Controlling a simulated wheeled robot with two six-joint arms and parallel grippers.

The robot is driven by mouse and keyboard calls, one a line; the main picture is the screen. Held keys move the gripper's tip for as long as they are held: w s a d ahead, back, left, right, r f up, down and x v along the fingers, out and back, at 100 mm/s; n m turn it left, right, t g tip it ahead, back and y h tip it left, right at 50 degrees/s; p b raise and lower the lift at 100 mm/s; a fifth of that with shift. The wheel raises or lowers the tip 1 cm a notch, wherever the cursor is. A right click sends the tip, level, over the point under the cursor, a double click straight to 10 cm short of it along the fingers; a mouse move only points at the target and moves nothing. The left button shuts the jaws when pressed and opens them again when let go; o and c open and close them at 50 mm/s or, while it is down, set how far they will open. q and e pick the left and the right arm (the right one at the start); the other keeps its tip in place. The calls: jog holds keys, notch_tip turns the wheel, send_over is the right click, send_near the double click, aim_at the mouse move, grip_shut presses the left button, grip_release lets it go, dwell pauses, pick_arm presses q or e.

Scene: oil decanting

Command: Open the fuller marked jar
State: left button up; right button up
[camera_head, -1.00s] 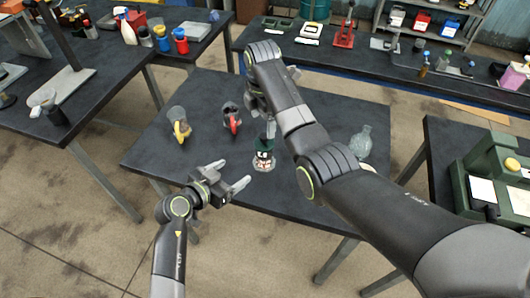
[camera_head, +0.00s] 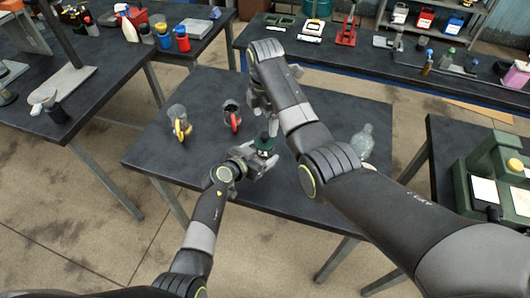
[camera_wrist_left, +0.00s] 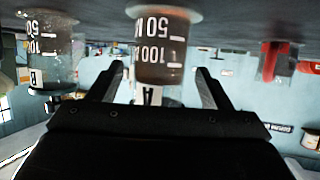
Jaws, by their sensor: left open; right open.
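A marked jar with a dark green lid (camera_head: 265,143) stands upright on the middle table. My left gripper (camera_head: 266,166) is open at this jar's near side. The left wrist view is upside down and shows the jar labelled A (camera_wrist_left: 160,48), with 50 and 100 marks, between and beyond the open fingers. A second marked jar, labelled B (camera_wrist_left: 50,52), stands to its left there. I cannot find jar B in the head view; my right arm may hide it. My right gripper (camera_head: 262,108) is open and empty above the table, beyond the lidded jar.
A yellow-handled jug (camera_head: 181,125) and a red-handled jug (camera_head: 233,117) stand left on the table (camera_head: 160,160). A clear glass bottle (camera_head: 362,141) stands at the right. Side benches hold tools and bottles. The table's front left is clear.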

aim_at(265, 134)
pick_arm(q)
jog(key=shift+w+d+f, duration=0.1)
jog(key=shift+w+d, duration=0.15)
pick_arm(e)
jog(key=shift+s, duration=0.1)
pick_arm(q)
jog(key=shift+c, duration=0.2)
jog(key=c, duration=1.4)
pick_arm(e)
jog(key=shift+r, duration=0.25)
jog(key=shift+c, duration=1.2)
jog(key=shift+m, duration=0.5)
notch_tip(265, 134, up, 4)
jog(key=shift+r, duration=0.15)
jog(key=shift+c, duration=1.4)
notch_tip(265, 134, down, 12)
jog(key=shift+r, duration=0.1)
grip_shut()
